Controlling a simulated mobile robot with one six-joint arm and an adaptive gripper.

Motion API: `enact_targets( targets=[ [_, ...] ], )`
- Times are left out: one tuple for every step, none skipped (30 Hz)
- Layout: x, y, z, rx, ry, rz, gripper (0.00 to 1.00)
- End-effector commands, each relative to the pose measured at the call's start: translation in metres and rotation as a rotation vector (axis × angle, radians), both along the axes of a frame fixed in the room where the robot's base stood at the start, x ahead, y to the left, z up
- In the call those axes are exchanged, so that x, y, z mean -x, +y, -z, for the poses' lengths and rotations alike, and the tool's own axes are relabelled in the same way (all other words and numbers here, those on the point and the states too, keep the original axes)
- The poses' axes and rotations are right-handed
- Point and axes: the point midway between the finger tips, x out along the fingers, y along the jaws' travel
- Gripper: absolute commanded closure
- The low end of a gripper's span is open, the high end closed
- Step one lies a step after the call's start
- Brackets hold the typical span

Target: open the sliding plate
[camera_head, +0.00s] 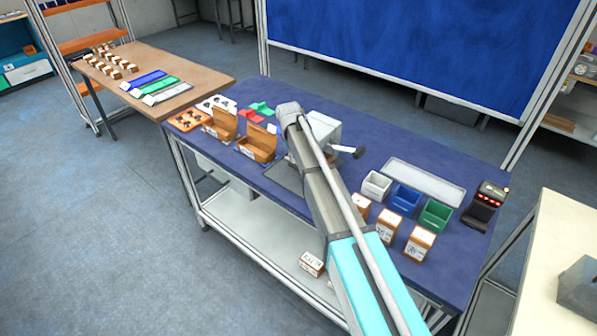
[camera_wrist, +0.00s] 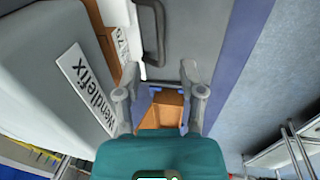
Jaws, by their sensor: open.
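A grey plate (camera_wrist: 190,35) with a dark bar handle (camera_wrist: 160,30) shows in the wrist view, beside a grey housing (camera_wrist: 35,75) labelled "Wendlefix". My gripper (camera_wrist: 159,72) is open and empty, its two fingers apart. The handle is beyond the fingertips in the picture; I cannot tell the distance in depth. In the head view the grey machine (camera_head: 325,128) stands at the middle of the blue table, partly behind my arm. My arm hides the gripper and the handle there.
An open brown box (camera_wrist: 163,108) shows between my fingers in the wrist view. In the head view, open brown boxes (camera_head: 257,147) stand left of the machine. Small bins (camera_head: 406,198), white-labelled boxes (camera_head: 420,244) and a black scanner-like device (camera_head: 486,205) stand to the right.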

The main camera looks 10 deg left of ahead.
Motion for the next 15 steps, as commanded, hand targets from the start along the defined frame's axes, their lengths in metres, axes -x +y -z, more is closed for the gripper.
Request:
enact_targets(
  targets=[
    [-0.001, 0.000, 0.008, 0.000, 0.000, 0.000, 0.49],
    [-0.001, -0.001, 0.010, 0.000, 0.000, 0.000, 0.49],
    [-0.002, -0.001, 0.013, 0.000, 0.000, 0.000, 0.49],
    [-0.002, -0.001, 0.015, 0.000, 0.000, 0.000, 0.49],
    [-0.002, -0.001, 0.018, 0.000, 0.000, 0.000, 0.49],
    [-0.003, -0.001, 0.021, 0.000, 0.000, 0.000, 0.49],
    [-0.003, -0.002, 0.023, 0.000, 0.000, 0.000, 0.49],
    [-0.004, -0.002, 0.025, 0.000, 0.000, 0.000, 0.49],
    [-0.004, -0.002, 0.028, 0.000, 0.000, 0.000, 0.49],
    [-0.005, -0.002, 0.030, 0.000, 0.000, 0.000, 0.49],
    [-0.005, -0.003, 0.033, 0.000, 0.000, 0.000, 0.49],
    [-0.005, -0.003, 0.036, 0.000, 0.000, 0.000, 0.49],
    [-0.006, -0.003, 0.038, 0.000, 0.000, 0.001, 0.49],
    [-0.006, -0.003, 0.040, 0.000, 0.000, 0.001, 0.49],
    [-0.007, -0.004, 0.043, 0.000, 0.000, 0.001, 0.49]
  ],
)
